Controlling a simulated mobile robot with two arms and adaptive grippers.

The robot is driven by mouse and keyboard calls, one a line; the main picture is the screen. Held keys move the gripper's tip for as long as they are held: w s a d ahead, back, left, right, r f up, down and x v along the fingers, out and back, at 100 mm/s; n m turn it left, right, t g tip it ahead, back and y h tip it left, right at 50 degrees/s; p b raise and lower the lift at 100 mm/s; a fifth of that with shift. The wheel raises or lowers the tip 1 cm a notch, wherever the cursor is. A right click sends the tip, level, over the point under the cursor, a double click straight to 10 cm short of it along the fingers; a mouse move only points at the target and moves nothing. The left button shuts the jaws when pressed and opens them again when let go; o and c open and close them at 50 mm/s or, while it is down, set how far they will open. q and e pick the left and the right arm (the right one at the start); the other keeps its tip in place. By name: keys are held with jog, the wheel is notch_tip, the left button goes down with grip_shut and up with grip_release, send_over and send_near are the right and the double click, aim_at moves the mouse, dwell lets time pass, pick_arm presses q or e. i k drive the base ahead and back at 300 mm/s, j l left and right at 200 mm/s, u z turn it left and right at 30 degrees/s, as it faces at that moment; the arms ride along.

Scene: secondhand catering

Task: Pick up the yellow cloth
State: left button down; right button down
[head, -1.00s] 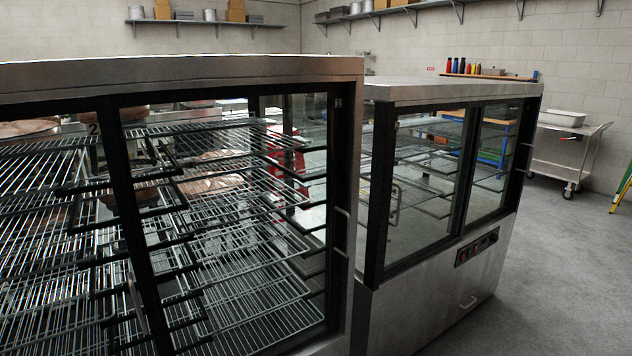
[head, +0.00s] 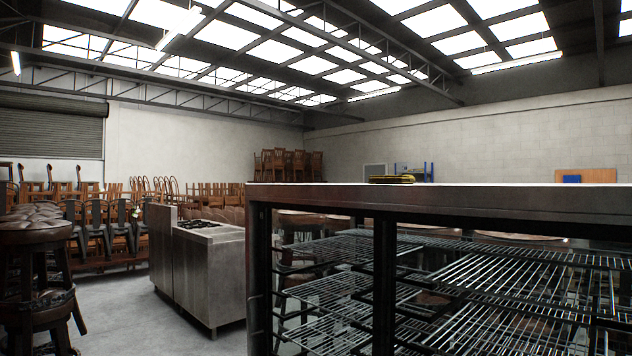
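A small, flat, yellow-and-dark item that looks like the folded yellow cloth (head: 392,179) lies on the steel top of the near glass display cabinet (head: 450,197), close to its front edge. I see it almost edge-on, so its full shape is hidden. Neither of my grippers is in view.
The cabinet with wire racks (head: 345,290) fills the lower right. A steel cooking unit (head: 205,262) stands left of it, with grey floor (head: 130,300) between it and dark stools (head: 38,265). Stacked chairs (head: 95,225) line the back. A brown board (head: 598,175) is behind the cabinet.

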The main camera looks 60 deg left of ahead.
aim_at(373, 179)
jog(key=j+u, duration=0.15)
jog(key=u, duration=1.35)
jog(key=i+z, duration=0.1)
jog(key=i+j, duration=0.05)
jog(key=i, duration=0.05)
